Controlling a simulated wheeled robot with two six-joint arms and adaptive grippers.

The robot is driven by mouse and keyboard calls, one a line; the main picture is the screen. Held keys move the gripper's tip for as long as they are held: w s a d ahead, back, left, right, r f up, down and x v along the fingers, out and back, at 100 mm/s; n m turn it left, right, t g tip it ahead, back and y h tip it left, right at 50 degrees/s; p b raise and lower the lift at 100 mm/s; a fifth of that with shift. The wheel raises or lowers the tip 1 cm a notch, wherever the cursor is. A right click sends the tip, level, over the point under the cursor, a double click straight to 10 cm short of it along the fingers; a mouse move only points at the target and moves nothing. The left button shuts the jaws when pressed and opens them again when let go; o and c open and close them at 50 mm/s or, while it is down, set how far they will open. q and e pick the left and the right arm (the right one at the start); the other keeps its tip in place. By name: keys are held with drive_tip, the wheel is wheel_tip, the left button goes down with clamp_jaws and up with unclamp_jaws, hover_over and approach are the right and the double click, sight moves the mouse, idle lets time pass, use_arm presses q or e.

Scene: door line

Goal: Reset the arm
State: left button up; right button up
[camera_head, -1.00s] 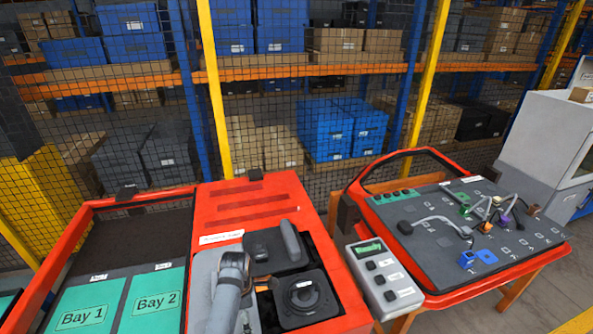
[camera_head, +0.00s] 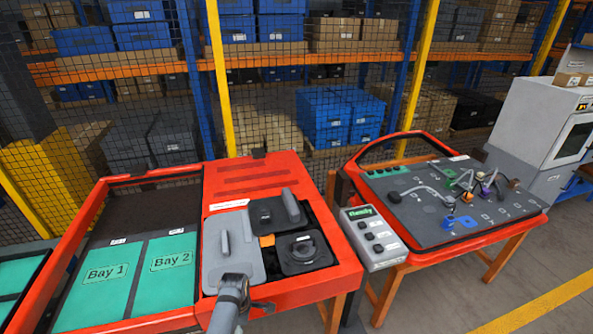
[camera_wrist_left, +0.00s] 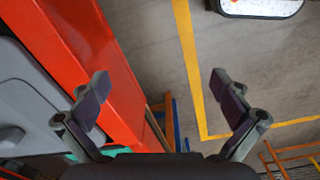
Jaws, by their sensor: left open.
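My left gripper (camera_wrist_left: 160,95) shows in the left wrist view with its two fingers spread wide apart and nothing between them. It hangs over bare floor, beside the red edge (camera_wrist_left: 85,60) of a workstation. A grey arm link of mine (camera_head: 230,300) comes up from the bottom of the head view, in front of a grey lid with a handle (camera_head: 230,255). The gripper itself cannot be made out in the head view. My right gripper is in neither current view.
The red workstation (camera_head: 265,185) holds green Bay 1 (camera_head: 95,290) and Bay 2 (camera_head: 165,275) panels. Two black handled parts sit right of the grey lid. A control box (camera_head: 372,238) reads "Ready". A red-framed board (camera_head: 440,200) carries cables. Floor at the right is clear.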

use_arm(q)
drive_tip(key=s+a+f+m+b, duration=0.3)
drive_tip(key=s+f+m, duration=0.2)
drive_tip(key=s+f, duration=0.65)
drive_tip(key=s+a+f+m+b, duration=0.25)
drive_tip(key=s+f+m, duration=0.45)
drive_tip(key=f, duration=0.8)
drive_tip(key=s+a+f+m, duration=0.2)
drive_tip(key=s+f, duration=0.1)
drive_tip(key=s, duration=0.3)
drive_tip(key=s+a+f+m+b, duration=0.1)
drive_tip(key=s+a+f+m, duration=0.1)
drive_tip(key=s, duration=0.5)
drive_tip(key=s+a+f+m+t+b, duration=0.1)
drive_tip(key=s+a+f+m, duration=0.1)
drive_tip(key=s, duration=0.5)
drive_tip(key=shift+a+f+y, duration=0.3)
drive_tip(key=shift+f, duration=0.55)
